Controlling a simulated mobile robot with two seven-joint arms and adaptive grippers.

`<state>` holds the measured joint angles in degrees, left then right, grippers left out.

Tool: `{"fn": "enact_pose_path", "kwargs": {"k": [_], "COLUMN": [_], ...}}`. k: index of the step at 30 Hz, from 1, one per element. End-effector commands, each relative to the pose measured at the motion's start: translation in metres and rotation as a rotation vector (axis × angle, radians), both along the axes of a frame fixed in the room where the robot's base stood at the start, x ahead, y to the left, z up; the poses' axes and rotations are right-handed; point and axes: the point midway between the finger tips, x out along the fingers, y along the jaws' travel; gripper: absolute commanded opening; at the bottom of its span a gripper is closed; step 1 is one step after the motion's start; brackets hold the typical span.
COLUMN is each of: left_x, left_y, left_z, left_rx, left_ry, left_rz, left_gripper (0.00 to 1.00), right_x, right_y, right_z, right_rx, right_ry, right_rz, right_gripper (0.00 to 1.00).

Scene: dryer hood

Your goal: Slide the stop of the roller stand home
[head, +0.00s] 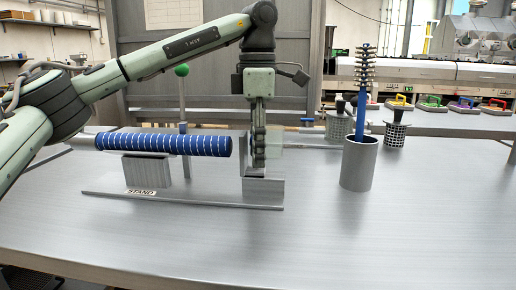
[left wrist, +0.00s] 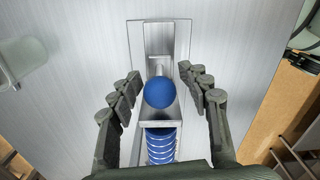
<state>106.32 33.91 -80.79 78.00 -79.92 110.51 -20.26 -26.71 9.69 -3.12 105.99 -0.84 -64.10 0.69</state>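The roller stand (head: 147,171) is a low metal frame on the bench with a "STAND" label. A blue roller with white stripes (head: 165,144) lies across it, and its end shows in the left wrist view (left wrist: 161,148). A grey block, apparently the stop (head: 263,190), stands at the right end of the frame. My left gripper (head: 259,158) points down over that end. In the left wrist view a blue ball (left wrist: 160,92) sits between its spread fingers, with gaps on both sides. The fingers hide this ball in the head view. My right gripper is not in view.
A grey cup (head: 359,166) holding a blue-handled brush stands right of the stand. A post with a green ball (head: 182,70) rises behind the roller. Wire cups (head: 397,135) stand farther back. The bench front and right are clear.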

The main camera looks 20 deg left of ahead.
Motion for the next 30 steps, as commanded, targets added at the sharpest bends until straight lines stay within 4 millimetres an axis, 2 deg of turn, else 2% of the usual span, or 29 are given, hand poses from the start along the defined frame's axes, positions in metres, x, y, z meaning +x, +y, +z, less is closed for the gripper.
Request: {"fn": "enact_pose_path", "kwargs": {"k": [8,11,21,25,30], "left_x": [0.0,0.001,0.0,0.0,0.0], "left_y": [-0.001,-0.001,0.0,0.0,0.0], "left_z": [0.005,0.018,0.091,0.109,0.119], "left_rx": [-0.001,-0.001,0.002,0.001,0.0], "left_ry": [-0.001,-0.003,-0.006,-0.003,-0.001], "left_rz": [0.0,0.001,0.003,0.002,0.0], "left_gripper": [0.46,0.46,0.46,0.46,0.46], "right_x": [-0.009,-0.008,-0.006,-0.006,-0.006], "right_y": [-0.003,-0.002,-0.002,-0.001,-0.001], "right_z": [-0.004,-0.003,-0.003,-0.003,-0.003], "right_rx": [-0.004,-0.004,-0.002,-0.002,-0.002], "right_ry": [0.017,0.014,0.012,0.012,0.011], "right_rz": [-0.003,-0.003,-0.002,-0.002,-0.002], "right_gripper": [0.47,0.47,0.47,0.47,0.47]}}
